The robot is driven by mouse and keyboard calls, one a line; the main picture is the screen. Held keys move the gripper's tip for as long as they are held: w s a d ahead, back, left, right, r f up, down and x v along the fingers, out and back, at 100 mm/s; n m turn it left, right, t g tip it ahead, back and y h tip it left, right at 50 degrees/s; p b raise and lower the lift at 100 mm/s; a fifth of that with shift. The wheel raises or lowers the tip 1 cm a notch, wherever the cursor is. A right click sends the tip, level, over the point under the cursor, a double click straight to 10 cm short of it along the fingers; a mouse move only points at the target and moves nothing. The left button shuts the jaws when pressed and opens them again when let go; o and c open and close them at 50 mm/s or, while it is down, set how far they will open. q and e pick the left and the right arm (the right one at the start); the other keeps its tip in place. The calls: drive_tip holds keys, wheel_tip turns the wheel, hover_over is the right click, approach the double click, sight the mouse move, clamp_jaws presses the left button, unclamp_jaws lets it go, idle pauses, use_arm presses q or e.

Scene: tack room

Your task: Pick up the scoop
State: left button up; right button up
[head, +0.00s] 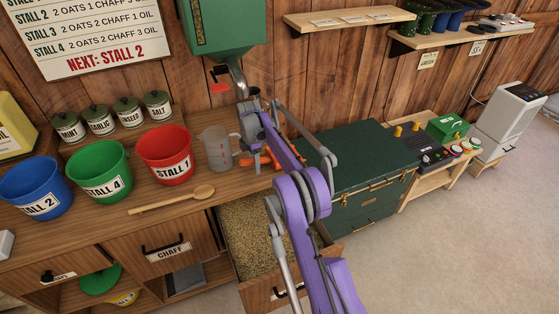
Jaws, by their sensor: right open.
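I see no object that is clearly a scoop; part of the counter and the drawer is hidden behind my right arm. A wooden spoon (172,199) lies flat on the counter in front of the buckets. My right gripper (243,155) points down over the counter, beside the handle side of a clear measuring jug (217,151) and close to some carrots (259,160). It is open, and nothing is clearly held in it; its fingertips are small and partly hidden. My left gripper is not in view.
Blue (35,188), green (100,173) and red (165,156) buckets stand on the counter (90,228). A grain-filled drawer (250,235) is pulled out beneath my arm. A green feed dispenser (219,28) hangs above. A green chest (362,165) stands right; floor is clear at lower right.

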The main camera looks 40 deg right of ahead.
drive_tip(key=shift+c, duration=0.3)
clamp_jaws()
drive_tip(key=shift+r, duration=0.15)
wheel_tip(320, 180, up, 10)
drive_tip(key=shift+f+p, duration=0.1)
drive_tip(key=shift+p, duration=0.25)
